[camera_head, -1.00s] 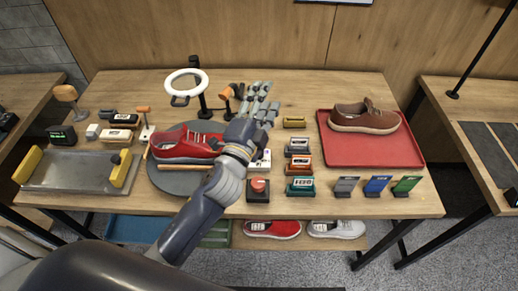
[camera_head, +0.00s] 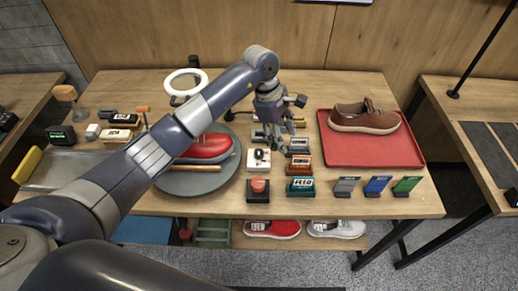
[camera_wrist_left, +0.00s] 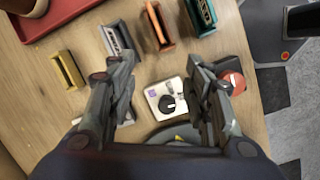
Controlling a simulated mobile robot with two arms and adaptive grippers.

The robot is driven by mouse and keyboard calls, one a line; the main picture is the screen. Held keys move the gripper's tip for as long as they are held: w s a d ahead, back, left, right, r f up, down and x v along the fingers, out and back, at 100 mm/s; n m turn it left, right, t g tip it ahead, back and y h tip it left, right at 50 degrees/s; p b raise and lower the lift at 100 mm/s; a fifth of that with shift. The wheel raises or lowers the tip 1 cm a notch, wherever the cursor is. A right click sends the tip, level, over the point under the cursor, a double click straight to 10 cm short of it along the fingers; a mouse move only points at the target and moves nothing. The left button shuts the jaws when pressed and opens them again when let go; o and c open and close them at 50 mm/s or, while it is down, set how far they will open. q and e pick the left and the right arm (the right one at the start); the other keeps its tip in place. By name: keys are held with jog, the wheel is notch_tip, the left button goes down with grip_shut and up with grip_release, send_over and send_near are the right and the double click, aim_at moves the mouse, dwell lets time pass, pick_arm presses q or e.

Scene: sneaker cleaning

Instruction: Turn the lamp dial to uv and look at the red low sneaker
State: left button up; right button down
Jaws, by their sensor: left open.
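The white dial box (camera_head: 259,161) with a black knob sits right of the round grey turntable (camera_head: 187,187). It also shows in the left wrist view (camera_wrist_left: 155,92), its black knob (camera_wrist_left: 167,103) between my fingers. My left gripper (camera_head: 277,141) is open and empty, pointing down just above and right of the box; it also shows in the left wrist view (camera_wrist_left: 160,72). A red low sneaker (camera_head: 208,147) lies on the turntable, partly hidden by my left arm. The white ring lamp (camera_head: 187,71) stands behind it. My right gripper is not in view.
A red button (camera_head: 258,185) stands in front of the dial box. Several coloured blocks, including a teal one (camera_head: 300,187), stand to the right. A red tray (camera_head: 370,155) holds a brown shoe (camera_head: 365,117). Another red sneaker (camera_head: 272,229) is on the lower shelf.

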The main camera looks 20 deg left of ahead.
aim_at(259, 151)
pick_arm(q)
jog(key=a+r+y, duration=0.1)
jog(key=a+y, duration=0.2)
jog(key=a, duration=0.4)
jog(key=shift+g, duration=0.3)
notch_tip(259, 151, down, 9)
jog(key=p, duration=0.3)
jog(key=shift+w+d+r, duration=0.1)
jog(key=shift+w+d, duration=0.05)
jog(key=shift+f, duration=0.85)
jog(key=c, duration=1.1)
